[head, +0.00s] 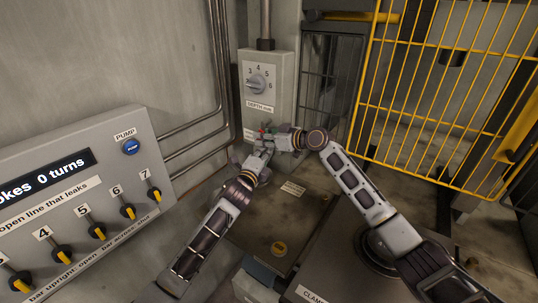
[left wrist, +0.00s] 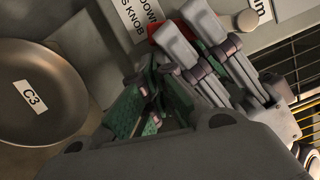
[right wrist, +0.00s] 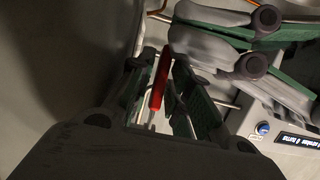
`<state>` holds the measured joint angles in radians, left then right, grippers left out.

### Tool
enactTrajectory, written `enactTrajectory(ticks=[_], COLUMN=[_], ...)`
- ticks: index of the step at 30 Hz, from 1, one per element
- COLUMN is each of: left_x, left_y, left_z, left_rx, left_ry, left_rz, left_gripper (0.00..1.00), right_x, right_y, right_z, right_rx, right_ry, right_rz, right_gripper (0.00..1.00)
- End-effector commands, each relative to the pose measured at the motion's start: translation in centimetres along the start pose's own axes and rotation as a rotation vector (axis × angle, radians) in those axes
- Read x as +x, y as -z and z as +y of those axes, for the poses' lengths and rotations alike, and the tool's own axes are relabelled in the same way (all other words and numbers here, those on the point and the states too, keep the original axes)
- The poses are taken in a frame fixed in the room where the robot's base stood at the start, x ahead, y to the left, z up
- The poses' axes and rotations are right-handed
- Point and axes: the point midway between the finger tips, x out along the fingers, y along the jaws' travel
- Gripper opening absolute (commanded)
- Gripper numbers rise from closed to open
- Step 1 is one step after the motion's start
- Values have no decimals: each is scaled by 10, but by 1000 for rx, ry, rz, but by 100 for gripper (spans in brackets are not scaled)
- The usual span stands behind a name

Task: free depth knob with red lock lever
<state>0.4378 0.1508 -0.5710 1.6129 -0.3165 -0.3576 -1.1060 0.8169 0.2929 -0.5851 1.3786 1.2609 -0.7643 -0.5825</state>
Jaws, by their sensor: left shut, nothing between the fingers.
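The grey depth knob (head: 257,84) is on an upright grey box, above a "DEPTH" label. The red lock lever (right wrist: 160,78) is a thin red bar below the knob, mostly hidden by my grippers in the head view. My right gripper (head: 268,138) is in front of the lower box. In the right wrist view its green-padded fingers (right wrist: 165,80) are apart, with the lever between them; firm contact is not clear. A red part also shows in the left wrist view (left wrist: 168,34). My left gripper (head: 257,158) is shut and empty, close beside the right gripper's fingers.
A grey pump panel (head: 100,190) with several yellow-black valve knobs stands at left. A yellow cage (head: 440,90) is at right. A dark round pan marked C3 (left wrist: 45,85) shows in the left wrist view. Both arms are crowded together at the box.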

Motion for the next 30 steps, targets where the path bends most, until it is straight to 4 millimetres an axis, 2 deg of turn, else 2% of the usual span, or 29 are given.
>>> enactTrajectory(ticks=[5, 11, 24, 30], left_x=[0, 0, 0, 0], left_y=[2, 3, 3, 3], left_z=[0, 0, 0, 0], left_rx=[-1, -2, -3, -3], left_ry=[1, 1, 1, 1], left_rz=[3, 4, 5, 5], left_gripper=[0, 0, 0, 0], right_x=[0, -3, -19, -24], right_y=[2, 14, 70, 89], right_z=[0, 0, 0, 0], right_rx=[-1, -1, -2, -1], right_ry=[0, 0, 0, 0], right_rz=[1, 3, 2, 0], right_gripper=[20, 20, 20, 20])
